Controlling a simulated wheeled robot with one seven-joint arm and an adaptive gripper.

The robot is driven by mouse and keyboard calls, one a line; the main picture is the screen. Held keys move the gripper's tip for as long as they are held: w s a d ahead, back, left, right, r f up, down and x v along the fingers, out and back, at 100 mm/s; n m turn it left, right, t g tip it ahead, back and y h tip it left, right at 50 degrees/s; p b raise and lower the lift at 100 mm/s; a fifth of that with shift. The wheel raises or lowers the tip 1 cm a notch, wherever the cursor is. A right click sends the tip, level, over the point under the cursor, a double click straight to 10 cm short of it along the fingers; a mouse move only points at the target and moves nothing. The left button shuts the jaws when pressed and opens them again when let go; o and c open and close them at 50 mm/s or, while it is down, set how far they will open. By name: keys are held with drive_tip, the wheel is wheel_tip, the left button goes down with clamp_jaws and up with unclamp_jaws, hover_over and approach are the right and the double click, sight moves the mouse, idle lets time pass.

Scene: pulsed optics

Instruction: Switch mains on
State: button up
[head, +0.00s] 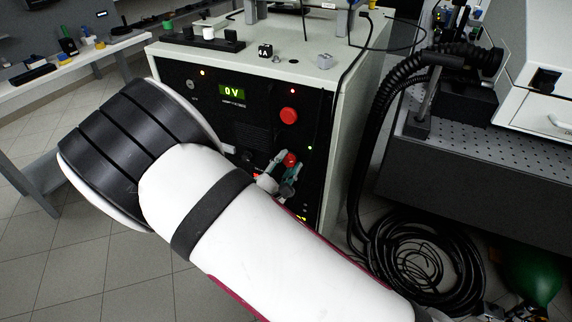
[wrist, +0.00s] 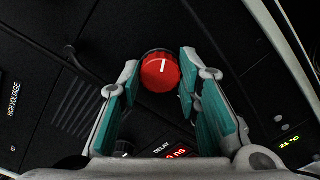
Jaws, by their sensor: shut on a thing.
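A red round knob (wrist: 160,74) with a white pointer line sits on the black front panel, between my fingertips. Its line stands nearly upright in the wrist view. The knob also shows in the head view (head: 290,159), low on the cabinet front. My gripper (wrist: 159,62) has teal-padded fingers on both sides of the knob and is shut on it; it also shows in the head view (head: 288,165). A green display (head: 232,92) on the panel reads 0 V.
A larger red button (head: 288,115) sits above the knob on the cabinet (head: 330,95). A DELAY readout (wrist: 177,154) glows red below the knob. Black hoses and coiled cables (head: 420,262) lie right of the cabinet. A side bench (head: 85,60) stands at left.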

drive_tip(key=shift+d, duration=0.1)
drive_tip(key=o, duration=1.1)
drive_tip(key=shift+s+f, duration=0.1)
drive_tip(key=shift+o, duration=0.2)
drive_tip(key=shift+s, duration=0.15)
drive_tip(key=v, duration=1.1)
drive_tip(key=shift+s, duration=0.3)
